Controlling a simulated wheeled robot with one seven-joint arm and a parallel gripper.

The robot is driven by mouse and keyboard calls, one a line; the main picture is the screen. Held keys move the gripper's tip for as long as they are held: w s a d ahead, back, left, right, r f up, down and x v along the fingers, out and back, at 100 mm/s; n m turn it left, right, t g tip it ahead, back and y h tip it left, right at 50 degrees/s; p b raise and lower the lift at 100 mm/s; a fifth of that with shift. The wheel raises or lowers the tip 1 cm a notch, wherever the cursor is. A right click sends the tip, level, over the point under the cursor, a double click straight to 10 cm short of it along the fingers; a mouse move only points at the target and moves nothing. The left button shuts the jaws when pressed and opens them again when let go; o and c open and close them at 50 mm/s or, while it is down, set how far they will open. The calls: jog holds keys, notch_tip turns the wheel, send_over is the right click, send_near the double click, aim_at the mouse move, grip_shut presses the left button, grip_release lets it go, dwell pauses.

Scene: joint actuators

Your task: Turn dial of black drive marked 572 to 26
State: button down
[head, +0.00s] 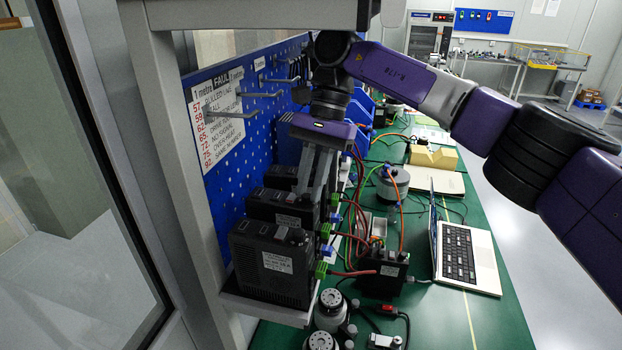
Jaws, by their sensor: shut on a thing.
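Several black drives stand in a row on a shelf at the left: a front drive (272,274), a middle drive (262,208) and a back drive (278,177). Each of the front two has a white label, too small to read here, so I cannot tell which is marked 572. The front drive has small dark knobs (281,232) on top. My gripper (312,190) points down over the right part of the middle drive's top. Its fingers are shut there, apparently on a dial, which they hide. The dial's setting cannot be read.
A blue pegboard (232,180) with metal hooks and a fault sheet (214,118) rises behind the drives. Green connectors and cables crowd their right side. Another black unit (382,272) and a laptop (466,256) sit on the green bench. A grey frame post stands close at left.

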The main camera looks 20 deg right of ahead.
dwell(0.4)
jog(key=c, duration=1.3)
grip_release()
jog(key=shift+f, duration=0.15)
